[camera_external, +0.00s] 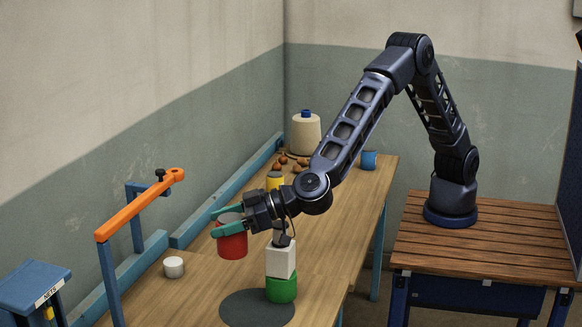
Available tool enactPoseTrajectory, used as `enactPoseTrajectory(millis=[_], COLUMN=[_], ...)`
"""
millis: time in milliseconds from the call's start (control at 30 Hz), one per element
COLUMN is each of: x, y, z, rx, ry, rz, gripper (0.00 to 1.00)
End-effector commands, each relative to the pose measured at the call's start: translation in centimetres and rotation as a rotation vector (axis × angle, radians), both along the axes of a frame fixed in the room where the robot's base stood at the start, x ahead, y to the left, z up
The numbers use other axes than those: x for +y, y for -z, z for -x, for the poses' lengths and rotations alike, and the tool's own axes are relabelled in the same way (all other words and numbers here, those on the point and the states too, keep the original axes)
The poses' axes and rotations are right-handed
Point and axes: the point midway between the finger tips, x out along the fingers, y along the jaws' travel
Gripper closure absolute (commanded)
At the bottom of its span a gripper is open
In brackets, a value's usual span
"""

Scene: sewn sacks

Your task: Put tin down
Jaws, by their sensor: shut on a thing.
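A red tin (232,246) with an open grey top is held by my gripper (226,222) at the left side of the wooden table (346,222). The green fingers are shut around its upper part. The tin looks upright. I cannot tell whether its base touches the table or hangs a little above it.
A small white cup (174,267) is to the left, near an orange bar (140,207) on blue posts. A yellow can (274,180), brown balls (283,160), a thread cone (306,134) and a blue mug (369,160) stand behind.

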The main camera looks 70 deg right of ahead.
Motion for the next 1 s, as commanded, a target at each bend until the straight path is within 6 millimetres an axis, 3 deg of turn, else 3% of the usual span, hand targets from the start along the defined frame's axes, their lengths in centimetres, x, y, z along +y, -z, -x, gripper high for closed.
enactPoseTrajectory(millis=[267, 800, 1000], x=[0.0, 0.0, 0.0], y=[3.4, 14.5, 16.6], z=[0.0, 0.0, 0.0], rx=[0.0, -0.001, -0.001], ry=[-0.001, 0.001, 0.0], rz=[0.002, 0.001, -0.001], gripper=[0.74, 0.74, 0.74])
